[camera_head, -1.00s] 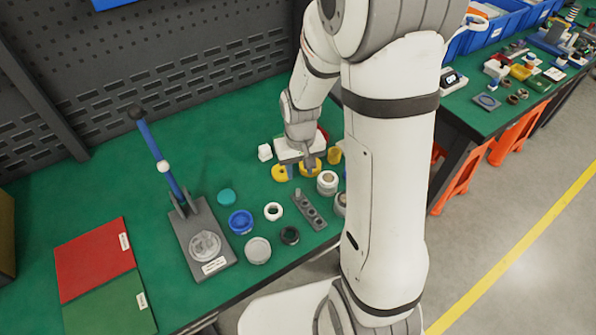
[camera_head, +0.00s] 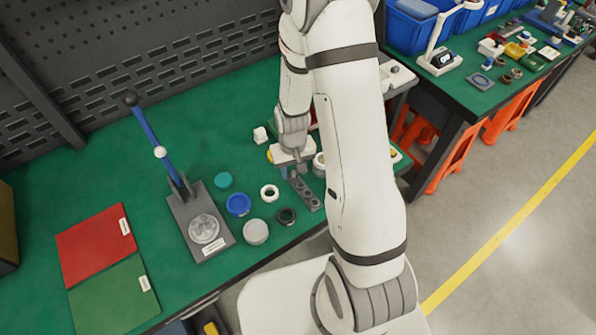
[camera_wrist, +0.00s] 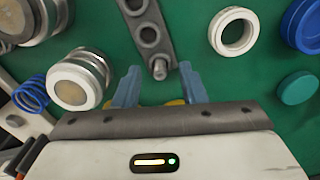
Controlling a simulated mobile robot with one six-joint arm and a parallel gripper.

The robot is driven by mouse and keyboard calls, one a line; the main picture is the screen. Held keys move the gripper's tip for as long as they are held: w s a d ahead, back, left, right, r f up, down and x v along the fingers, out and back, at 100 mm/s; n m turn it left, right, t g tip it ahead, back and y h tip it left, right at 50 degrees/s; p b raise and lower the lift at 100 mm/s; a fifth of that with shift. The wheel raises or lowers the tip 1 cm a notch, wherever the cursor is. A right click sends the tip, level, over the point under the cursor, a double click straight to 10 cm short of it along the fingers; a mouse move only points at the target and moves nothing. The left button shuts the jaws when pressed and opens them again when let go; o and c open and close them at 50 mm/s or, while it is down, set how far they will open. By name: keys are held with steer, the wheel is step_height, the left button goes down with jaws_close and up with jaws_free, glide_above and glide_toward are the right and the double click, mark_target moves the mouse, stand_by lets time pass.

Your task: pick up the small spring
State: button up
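My gripper (camera_wrist: 160,84) is open, its two blue fingers apart with nothing held between them. In the head view my gripper (camera_head: 293,170) is low over the bench by the grey holed bar (camera_head: 305,194). In the wrist view the bar's (camera_wrist: 148,34) near end lies just beyond the gap between the fingertips. A small grey upright cylinder (camera_wrist: 158,70) stands at that end; I cannot tell whether it is a spring. A blue coil spring (camera_wrist: 30,95) lies at the left of the wrist view, away from the fingers. I cannot make out a spring in the head view.
A silver and white cylindrical part (camera_wrist: 80,80) stands left of the fingers. A white ring (camera_wrist: 234,31), blue cup (camera_wrist: 302,25) and teal disc (camera_wrist: 297,87) lie to the right. A lever press (camera_head: 196,228) and red mat (camera_head: 95,246) are further left on the green bench.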

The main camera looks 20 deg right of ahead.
jaws_close()
stand_by(0.3)
steer(key=shift+r, duration=0.15)
